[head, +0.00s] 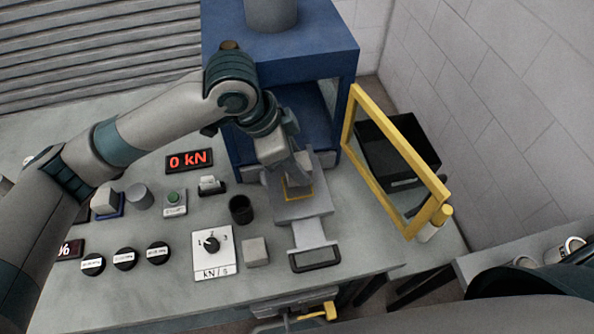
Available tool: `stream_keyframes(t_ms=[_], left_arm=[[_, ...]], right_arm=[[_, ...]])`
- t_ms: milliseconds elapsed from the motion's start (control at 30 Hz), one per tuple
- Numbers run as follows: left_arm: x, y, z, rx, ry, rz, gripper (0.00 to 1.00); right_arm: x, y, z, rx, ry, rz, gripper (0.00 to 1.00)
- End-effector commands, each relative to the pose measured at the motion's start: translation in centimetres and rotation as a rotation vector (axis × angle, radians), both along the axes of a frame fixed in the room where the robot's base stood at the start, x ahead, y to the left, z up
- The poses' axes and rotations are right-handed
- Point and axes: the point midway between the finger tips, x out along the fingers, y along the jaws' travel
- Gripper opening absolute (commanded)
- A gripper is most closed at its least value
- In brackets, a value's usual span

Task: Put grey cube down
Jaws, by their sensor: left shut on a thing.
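My left gripper (294,176) comes down from the upper left over the grey sliding plate (302,212) in front of the blue press frame. It is shut on a grey cube (297,188), which is mostly hidden by the fingers. The cube is over the yellow square outline (299,197) on the plate. I cannot tell whether it touches the plate. A second grey cube (256,251) sits on the table beside the dial, and a third pale cube (104,202) is at the left on a blue square. My right gripper is not in view.
The blue frame (345,75) stands behind the plate. A yellow-framed guard (395,155) stands open at the right, with a black bin (400,150) behind it. A black cup (241,209) and a dial panel (213,252) are left of the plate. The display (189,161) reads 0 kN.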

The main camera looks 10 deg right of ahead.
Motion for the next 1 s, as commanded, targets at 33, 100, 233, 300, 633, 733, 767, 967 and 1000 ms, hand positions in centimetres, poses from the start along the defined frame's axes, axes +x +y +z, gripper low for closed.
stream_keyframes(t_ms=[33, 100, 233, 300, 633, 733, 767, 967, 1000], left_arm=[[0.0, 0.0, 0.0, -0.001, 0.000, 0.000, 0.08], [0.0, 0.0, -0.2, -0.001, 0.000, 0.001, 0.08], [-0.1, 0.1, -1.5, 0.001, 0.004, 0.003, 0.08], [-0.1, 0.1, -2.4, 0.000, 0.003, 0.002, 0.08], [0.0, 0.0, -4.0, -0.001, -0.001, 0.000, 0.08], [0.0, 0.0, -4.0, -0.001, -0.001, 0.000, 0.08], [0.0, 0.0, -4.0, -0.001, 0.000, 0.000, 0.08], [0.0, 0.0, -4.2, 0.000, 0.000, 0.000, 0.58], [0.0, 0.0, -4.2, 0.000, 0.000, 0.000, 0.58]], right_arm=[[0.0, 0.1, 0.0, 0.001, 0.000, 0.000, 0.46], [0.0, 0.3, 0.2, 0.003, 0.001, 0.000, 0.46], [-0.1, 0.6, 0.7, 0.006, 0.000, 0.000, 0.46], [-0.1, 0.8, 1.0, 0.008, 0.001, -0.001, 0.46], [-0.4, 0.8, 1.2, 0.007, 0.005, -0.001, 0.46], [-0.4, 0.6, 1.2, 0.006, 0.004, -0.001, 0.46], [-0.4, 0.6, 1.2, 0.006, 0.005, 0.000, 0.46], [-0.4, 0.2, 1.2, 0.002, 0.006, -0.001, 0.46], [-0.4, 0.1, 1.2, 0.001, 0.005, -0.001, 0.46]])
